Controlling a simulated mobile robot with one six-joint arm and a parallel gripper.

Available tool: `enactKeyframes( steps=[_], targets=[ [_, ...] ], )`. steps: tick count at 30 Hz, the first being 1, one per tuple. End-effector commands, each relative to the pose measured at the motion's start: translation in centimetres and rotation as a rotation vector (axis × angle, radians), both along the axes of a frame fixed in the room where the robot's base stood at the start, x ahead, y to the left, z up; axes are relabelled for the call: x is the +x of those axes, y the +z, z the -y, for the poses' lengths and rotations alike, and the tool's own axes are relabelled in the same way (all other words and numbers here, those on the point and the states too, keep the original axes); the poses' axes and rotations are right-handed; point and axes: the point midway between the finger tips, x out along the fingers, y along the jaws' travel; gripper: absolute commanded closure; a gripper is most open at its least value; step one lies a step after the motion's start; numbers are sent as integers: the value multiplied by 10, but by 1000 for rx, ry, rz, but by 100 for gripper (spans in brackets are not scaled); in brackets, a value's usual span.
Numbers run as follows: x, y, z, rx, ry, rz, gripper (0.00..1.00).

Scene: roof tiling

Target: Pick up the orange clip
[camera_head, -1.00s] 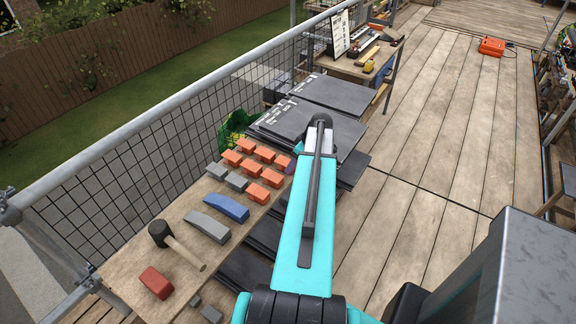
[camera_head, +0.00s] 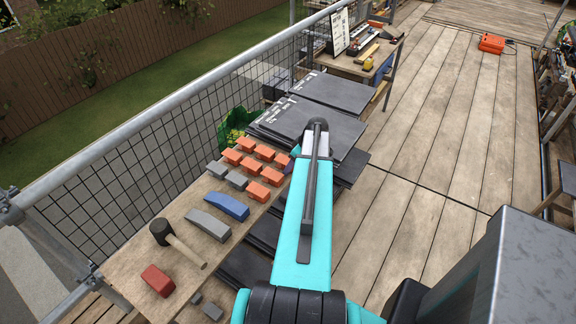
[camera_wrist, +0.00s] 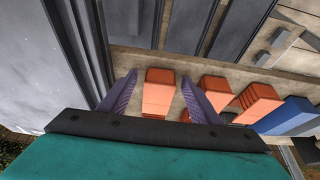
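Several orange clips stand in rows on the wooden bench; one orange clip (camera_head: 258,191) is at the near end of the group in the head view. In the wrist view, my gripper (camera_wrist: 159,82) has its two purple fingers spread apart. An orange clip (camera_wrist: 158,100) shows between them, with a visible gap to each finger. I cannot tell how far above or below its top the fingertips are. More orange clips (camera_wrist: 212,92) lie just right of the right finger. In the head view my arm hides most of the gripper.
Grey clips (camera_head: 237,180), a blue curved piece (camera_head: 226,206), a grey curved piece (camera_head: 210,224), a mallet (camera_head: 180,245) and a red block (camera_head: 158,281) lie on the bench (camera_head: 135,259). Dark slate stacks (camera_head: 333,92) stand beyond. Open decking (camera_head: 420,190) is to the right.

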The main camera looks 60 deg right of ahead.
Motion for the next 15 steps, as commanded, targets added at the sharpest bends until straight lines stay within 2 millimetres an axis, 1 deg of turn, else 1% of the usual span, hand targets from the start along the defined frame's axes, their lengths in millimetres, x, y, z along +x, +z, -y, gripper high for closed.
enactKeyframes(
  steps=[1,5,6,8,9,15],
  targets=[
    [0,0,0,0,0,0,52],
    [0,0,0,0,0,0,74],
    [0,0,0,0,0,0,81],
    [0,0,0,0,0,0,91],
    [0,0,0,0,0,0,95],
    [0,0,0,0,0,0,95]
  ],
)
